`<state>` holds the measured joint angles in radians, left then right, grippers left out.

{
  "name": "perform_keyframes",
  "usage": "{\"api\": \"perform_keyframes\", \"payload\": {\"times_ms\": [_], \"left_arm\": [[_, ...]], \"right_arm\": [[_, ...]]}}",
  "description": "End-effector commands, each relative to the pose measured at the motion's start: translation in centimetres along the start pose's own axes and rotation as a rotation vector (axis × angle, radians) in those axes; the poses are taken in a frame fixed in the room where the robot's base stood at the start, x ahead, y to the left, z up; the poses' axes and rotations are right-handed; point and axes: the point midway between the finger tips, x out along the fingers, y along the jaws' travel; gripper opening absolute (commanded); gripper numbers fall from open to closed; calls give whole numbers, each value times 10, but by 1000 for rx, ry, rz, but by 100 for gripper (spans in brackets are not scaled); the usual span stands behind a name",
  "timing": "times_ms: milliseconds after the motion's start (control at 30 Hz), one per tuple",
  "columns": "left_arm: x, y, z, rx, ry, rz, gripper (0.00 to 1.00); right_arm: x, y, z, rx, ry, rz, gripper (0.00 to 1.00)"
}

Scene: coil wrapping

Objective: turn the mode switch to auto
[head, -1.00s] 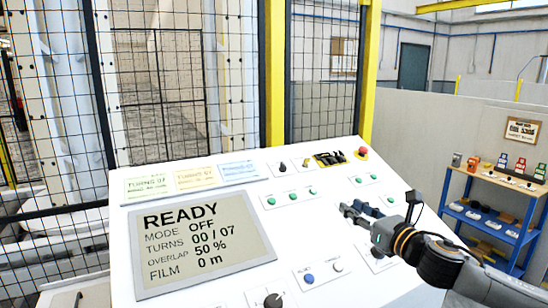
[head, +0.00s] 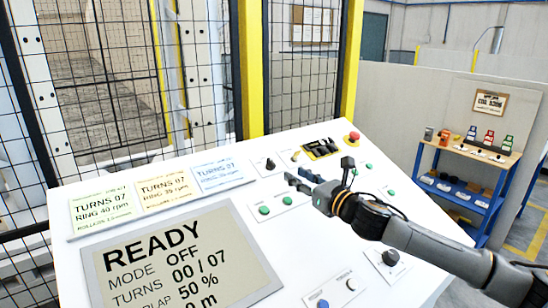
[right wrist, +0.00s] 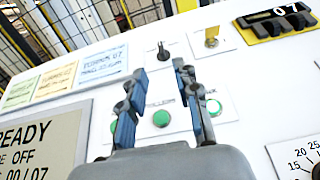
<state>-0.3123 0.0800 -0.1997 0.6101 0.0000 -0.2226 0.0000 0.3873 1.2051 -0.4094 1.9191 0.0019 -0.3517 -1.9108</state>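The white control panel (head: 225,215) has a screen (head: 175,262) reading READY and MODE OFF. A small black rotary knob (head: 270,164), upright on a small plate, sits in the panel's top row; its label is too small to read, so I cannot tell if it is the mode switch. My right gripper (head: 303,178) is open and empty over the panel, just below and right of this knob. In the right wrist view the knob (right wrist: 163,52) shows beyond and between the two open fingertips (right wrist: 160,76), apart from them. My left gripper is not in view.
A yellow key-like switch (right wrist: 211,38), a black-and-yellow counter (head: 321,149) and a red button (head: 353,137) stand right of the knob. Green buttons (right wrist: 161,118) lie beneath the fingers. A larger black dial (head: 390,258) is below my arm. Mesh fencing (head: 115,90) stands behind.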

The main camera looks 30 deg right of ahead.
Motion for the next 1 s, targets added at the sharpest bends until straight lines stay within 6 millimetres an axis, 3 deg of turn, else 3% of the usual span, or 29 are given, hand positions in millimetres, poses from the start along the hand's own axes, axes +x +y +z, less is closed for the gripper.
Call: {"api": "perform_keyframes", "payload": {"times_ms": [33, 333, 500, 700, 1000], "left_arm": [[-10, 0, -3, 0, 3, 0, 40], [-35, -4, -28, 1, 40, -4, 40], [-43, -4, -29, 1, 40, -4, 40], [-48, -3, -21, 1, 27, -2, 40], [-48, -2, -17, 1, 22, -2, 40]], "right_arm": [[10, -2, 6, 7, -3, -4, 32], [65, 0, 4, 6, -1, -2, 32], [89, -1, 3, 4, 0, -2, 32], [104, 0, 1, 1, 0, -1, 32], [106, 0, 0, 1, 0, -1, 32]]}}
